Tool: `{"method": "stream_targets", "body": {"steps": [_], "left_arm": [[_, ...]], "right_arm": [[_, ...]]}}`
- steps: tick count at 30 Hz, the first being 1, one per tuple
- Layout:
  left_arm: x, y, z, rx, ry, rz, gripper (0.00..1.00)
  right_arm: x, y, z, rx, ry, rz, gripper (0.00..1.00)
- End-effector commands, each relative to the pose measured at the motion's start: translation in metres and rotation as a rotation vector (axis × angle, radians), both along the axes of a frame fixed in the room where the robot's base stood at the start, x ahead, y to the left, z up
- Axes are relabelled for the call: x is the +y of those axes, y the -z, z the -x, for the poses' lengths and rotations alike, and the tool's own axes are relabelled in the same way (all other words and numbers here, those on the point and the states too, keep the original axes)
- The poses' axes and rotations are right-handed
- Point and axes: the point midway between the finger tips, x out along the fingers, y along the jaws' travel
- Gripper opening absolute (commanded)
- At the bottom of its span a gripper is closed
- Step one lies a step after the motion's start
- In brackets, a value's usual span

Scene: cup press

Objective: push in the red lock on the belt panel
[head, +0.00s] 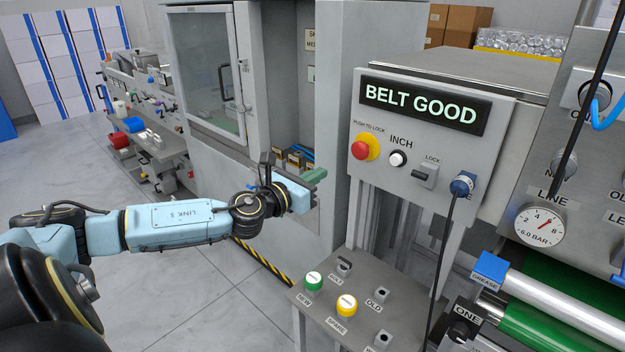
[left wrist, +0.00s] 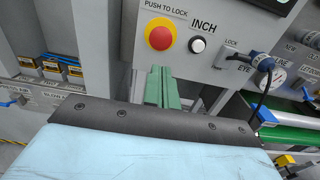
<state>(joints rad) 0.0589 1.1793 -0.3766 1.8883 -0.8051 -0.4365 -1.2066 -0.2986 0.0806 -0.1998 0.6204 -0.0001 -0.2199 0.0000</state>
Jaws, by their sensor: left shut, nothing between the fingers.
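The red lock button (head: 360,150) sits on a yellow collar at the left of the grey belt panel (head: 400,194), under the label PUSH TO LOCK. It also shows in the left wrist view (left wrist: 159,38), up and slightly left of my fingers. My left gripper (head: 316,176) is shut and empty, its green fingers to the left of the panel and lower than the red button in the head view. In the left wrist view the shut fingers (left wrist: 163,84) point toward the panel below the button. I see no contact with the button. My right gripper is not in view.
A lower shelf (head: 365,330) holds green and yellow knobs. A glass-door cabinet (head: 208,75) stands behind my left arm.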

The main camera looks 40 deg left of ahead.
Motion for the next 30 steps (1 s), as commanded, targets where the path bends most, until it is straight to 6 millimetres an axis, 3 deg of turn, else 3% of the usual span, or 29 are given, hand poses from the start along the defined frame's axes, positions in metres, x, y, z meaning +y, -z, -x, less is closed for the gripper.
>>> {"method": "stream_targets", "body": {"steps": [7, 25, 28, 30], "left_arm": [[0.000, 0.000, 0.010, 0.000, 0.002, -0.001, 0.00], [0.000, 0.001, 0.009, 0.002, -0.001, 0.006, 0.00], [0.009, 0.019, 0.009, 0.032, -0.032, 0.072, 0.00], [0.022, 0.048, 0.009, 0.075, -0.081, 0.177, 0.00]], "right_arm": [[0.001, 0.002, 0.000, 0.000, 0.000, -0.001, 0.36], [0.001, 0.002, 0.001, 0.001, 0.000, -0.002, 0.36], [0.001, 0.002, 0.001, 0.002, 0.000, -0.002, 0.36], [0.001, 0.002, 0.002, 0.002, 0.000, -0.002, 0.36]]}}
